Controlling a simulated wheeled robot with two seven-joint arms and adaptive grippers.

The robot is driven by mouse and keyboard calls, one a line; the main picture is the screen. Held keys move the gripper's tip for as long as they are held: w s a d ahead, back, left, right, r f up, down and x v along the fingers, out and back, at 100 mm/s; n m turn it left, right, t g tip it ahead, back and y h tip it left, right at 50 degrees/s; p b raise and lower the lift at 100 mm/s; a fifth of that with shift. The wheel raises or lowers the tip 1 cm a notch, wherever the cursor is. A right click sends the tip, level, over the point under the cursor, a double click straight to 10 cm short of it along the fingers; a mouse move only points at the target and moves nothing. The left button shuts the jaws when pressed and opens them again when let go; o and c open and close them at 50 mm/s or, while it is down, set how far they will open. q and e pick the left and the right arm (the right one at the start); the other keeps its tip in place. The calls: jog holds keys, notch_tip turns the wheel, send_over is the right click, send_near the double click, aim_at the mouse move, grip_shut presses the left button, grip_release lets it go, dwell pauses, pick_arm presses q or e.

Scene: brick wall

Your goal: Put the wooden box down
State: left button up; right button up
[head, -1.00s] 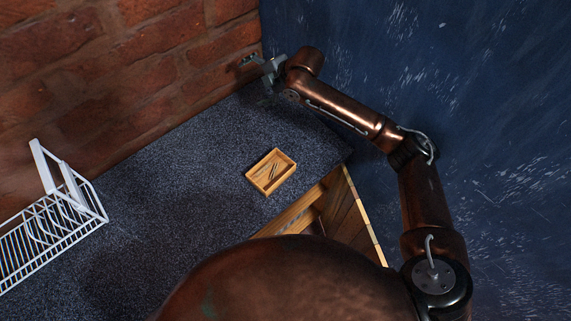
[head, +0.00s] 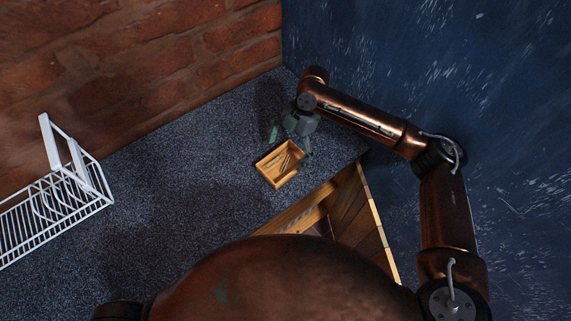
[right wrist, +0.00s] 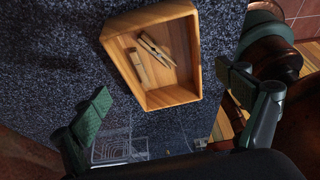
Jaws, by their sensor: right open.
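The small open wooden box (head: 267,177) rests on the dark speckled counter (head: 190,180), near its front edge. It also shows in the right wrist view (right wrist: 178,97), at the top. Wooden clothespins (right wrist: 138,66) lie inside it. My right gripper (head: 291,143) is open and empty, just behind the box in the head view. In the right wrist view its two fingers stand well apart, one on each side below the box, and I see no contact. My left gripper is not in view.
A white wire rack (head: 50,222) stands on the counter at the left. A brick wall (head: 150,70) runs behind and a blue wall (head: 400,60) rises at the right. Wooden cabinet parts (head: 352,215) show below the front edge. The counter left of the box is clear.

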aim_at(279, 169)
jog(key=x, duration=0.4)
jog(key=shift+s+r, duration=0.1)
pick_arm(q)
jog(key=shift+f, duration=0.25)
pick_arm(e)
jog(key=shift+c, duration=0.2)
jog(key=c, duration=1.4)
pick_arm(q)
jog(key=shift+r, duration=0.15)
pick_arm(e)
jog(key=shift+r, duration=0.2)
